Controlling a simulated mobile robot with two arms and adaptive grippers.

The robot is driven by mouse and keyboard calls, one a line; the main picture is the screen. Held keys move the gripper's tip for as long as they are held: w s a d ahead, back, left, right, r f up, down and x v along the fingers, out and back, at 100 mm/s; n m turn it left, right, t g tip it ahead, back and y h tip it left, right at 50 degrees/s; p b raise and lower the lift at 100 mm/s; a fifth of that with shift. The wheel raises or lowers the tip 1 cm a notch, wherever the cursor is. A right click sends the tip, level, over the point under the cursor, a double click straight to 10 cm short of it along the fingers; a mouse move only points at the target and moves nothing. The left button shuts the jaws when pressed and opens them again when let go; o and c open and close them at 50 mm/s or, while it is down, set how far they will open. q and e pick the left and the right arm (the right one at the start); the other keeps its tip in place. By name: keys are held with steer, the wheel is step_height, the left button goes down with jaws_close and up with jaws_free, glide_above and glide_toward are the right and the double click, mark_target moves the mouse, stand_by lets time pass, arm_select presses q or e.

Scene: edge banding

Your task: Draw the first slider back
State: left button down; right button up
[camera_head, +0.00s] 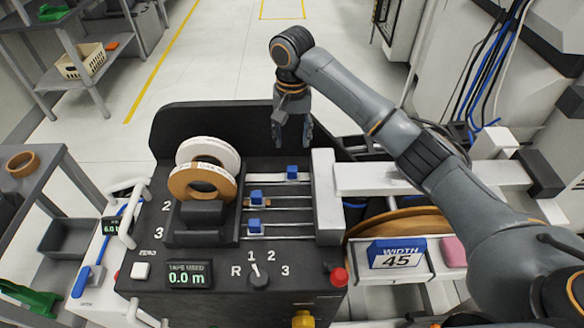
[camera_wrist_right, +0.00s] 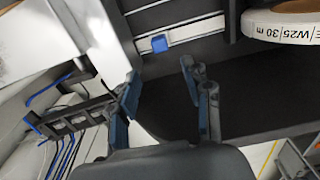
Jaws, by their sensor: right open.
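Three blue sliders sit on rails on the black machine panel. The slider on the rail farthest from me (camera_head: 292,172) is farther right than the middle slider (camera_head: 256,196) and the near slider (camera_head: 254,225). Numbers 2 and 3 show beside the lower rows. My right gripper (camera_head: 292,138) hangs open and empty above the panel's back side, behind the far slider. In the right wrist view, a blue slider (camera_wrist_right: 159,44) on a pale strip lies beyond the open fingers (camera_wrist_right: 160,82), apart from them. My left gripper is not in view.
A white tape roll (camera_head: 208,155) and a brown roll (camera_head: 202,183) stand left of the sliders. A white block (camera_head: 326,195) borders the rails on the right. A dial (camera_head: 259,277), red button (camera_head: 339,277) and width sign (camera_head: 396,254) are nearer.

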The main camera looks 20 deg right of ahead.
mark_target(292, 169)
step_height(292, 169, down, 12)
steer(key=shift+r+p, duration=0.2)
steer(key=shift+p, duration=0.1)
steer(key=shift+s, duration=0.1)
steer(key=shift+c, duration=0.2)
jaws_close()
